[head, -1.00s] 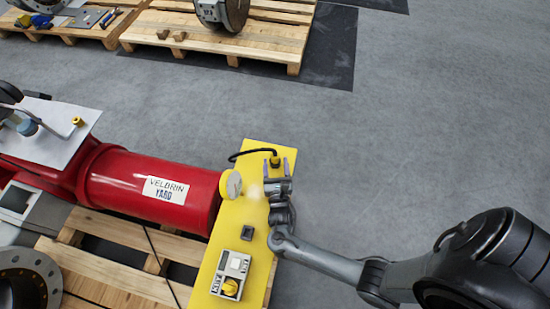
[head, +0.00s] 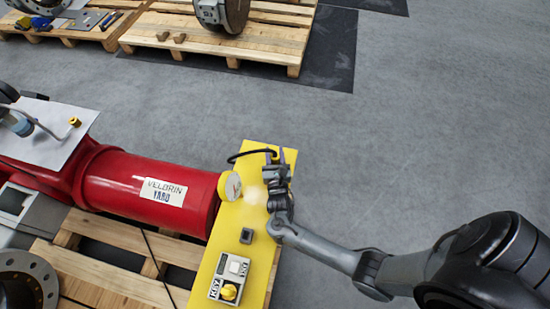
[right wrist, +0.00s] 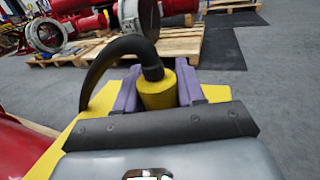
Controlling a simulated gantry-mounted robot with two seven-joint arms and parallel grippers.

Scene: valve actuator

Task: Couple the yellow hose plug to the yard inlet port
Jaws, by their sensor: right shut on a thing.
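The yellow hose plug (right wrist: 158,92) sits between the purple-grey fingers of my right gripper (right wrist: 160,88), which is shut on it. A thick black hose bends out of its top and curves left. In the head view, my right gripper (head: 277,166) is at the far end of the yellow panel (head: 210,262), with a little of the plug (head: 271,154) showing past it. A brass-coloured fitting (head: 74,121) stands on the white plate at left; I cannot tell whether it is the yard inlet port. I do not make out my left gripper.
A red cylinder (head: 120,178) labelled "VELDRIN YARD" lies left of the panel. A round gauge (head: 229,187), a small dark block (head: 246,235) and a key-switch box (head: 231,276) are on or beside the panel. Open grey floor (head: 420,120) lies to the right.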

